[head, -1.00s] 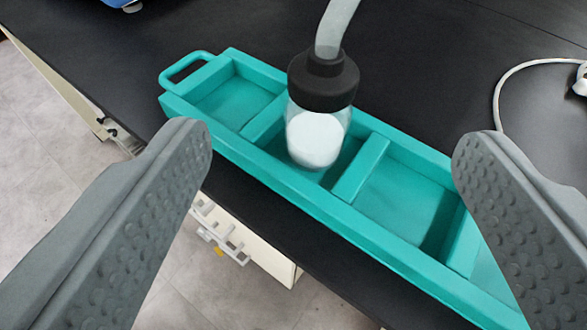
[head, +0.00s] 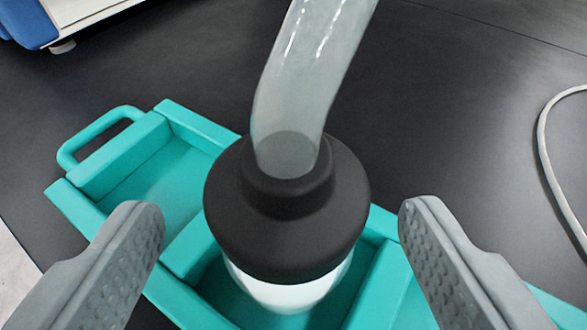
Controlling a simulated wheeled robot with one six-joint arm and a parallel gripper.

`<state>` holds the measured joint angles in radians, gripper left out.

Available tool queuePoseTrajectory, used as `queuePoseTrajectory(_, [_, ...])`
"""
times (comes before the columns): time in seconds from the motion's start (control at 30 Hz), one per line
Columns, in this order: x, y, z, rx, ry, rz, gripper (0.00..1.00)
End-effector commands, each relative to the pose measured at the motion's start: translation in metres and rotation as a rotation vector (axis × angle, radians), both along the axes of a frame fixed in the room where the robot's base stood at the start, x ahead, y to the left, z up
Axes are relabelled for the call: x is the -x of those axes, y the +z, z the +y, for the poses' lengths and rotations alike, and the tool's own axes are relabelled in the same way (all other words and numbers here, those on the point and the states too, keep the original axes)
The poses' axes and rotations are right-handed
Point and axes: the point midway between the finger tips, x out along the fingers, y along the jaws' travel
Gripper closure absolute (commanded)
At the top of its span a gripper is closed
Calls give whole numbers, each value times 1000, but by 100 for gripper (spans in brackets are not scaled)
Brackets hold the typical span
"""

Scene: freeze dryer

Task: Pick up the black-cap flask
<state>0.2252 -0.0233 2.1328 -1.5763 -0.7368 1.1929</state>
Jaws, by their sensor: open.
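The black-cap flask (head: 287,225) stands in a middle compartment of a teal tray (head: 188,262). It has a wide black cap, a clear body with white contents (head: 288,292), and a translucent tube (head: 308,80) rising from the cap. Visible gaps separate both fingers from the cap. The gripper holds nothing.
The tray's left compartment (head: 150,190) is empty, with a handle (head: 95,135) at its end. A white cable (head: 548,160) lies on the black bench (head: 450,120) at right. A blue and white device (head: 50,25) stands at the upper left. The bench behind the tray is clear.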

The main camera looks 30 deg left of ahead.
Motion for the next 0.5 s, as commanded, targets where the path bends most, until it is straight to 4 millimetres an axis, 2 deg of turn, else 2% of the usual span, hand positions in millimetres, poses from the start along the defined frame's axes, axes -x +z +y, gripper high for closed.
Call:
queuePoseTrajectory(0.23, [-9,-5,6,-1,2,0,25])
queuePoseTrajectory(0.5, [-36,-19,22,-1,3,1,25])
